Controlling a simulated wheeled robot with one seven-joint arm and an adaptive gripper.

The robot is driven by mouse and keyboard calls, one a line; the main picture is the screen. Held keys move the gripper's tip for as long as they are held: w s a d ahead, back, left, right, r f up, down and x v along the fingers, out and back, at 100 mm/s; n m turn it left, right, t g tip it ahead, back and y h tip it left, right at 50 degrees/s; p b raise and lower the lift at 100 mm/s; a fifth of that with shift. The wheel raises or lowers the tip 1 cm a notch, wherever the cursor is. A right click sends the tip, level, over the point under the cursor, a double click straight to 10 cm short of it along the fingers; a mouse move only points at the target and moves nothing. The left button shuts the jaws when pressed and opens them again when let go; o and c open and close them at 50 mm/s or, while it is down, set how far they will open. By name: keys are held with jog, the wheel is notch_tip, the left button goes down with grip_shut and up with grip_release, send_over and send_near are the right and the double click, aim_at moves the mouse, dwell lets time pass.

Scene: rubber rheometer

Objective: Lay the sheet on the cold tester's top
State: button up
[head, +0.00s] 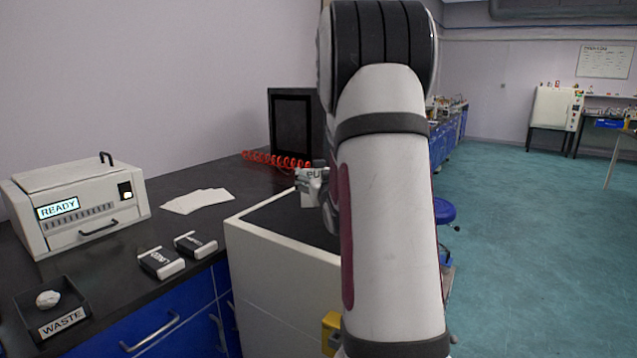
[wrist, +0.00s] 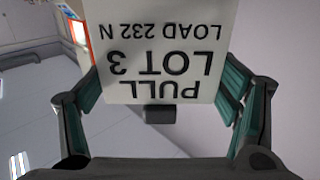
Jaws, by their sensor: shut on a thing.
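A white sheet (wrist: 160,45) printed "PULL LOT 3 LOAD 232 N" is held between my gripper's green-padded fingers (wrist: 162,98); its print is upside down in the wrist view. In the head view only part of the sheet (head: 306,201) shows beside my gripper (head: 313,182), which my arm partly hides. The gripper is shut on the sheet, above or in front of a white cabinet-like unit with a dark top (head: 290,222). A white box-shaped machine (head: 85,212) with a lit READY display stands at the left. No label shows which machine is the cold tester.
Loose white sheets (head: 198,201) lie on the dark bench. Two small black-and-white boxes (head: 160,263) (head: 195,245) and a WASTE tray (head: 76,312) with a crumpled ball are nearer. A red coiled cable (head: 276,161) lies before a black-framed unit (head: 293,122). Open floor lies right.

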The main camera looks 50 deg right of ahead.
jog(key=shift+f, duration=0.5)
jog(key=shift+f+b, duration=0.25)
jog(key=shift+b, duration=0.05)
jog(key=o, duration=0.9)
jog(key=shift+r, duration=0.1)
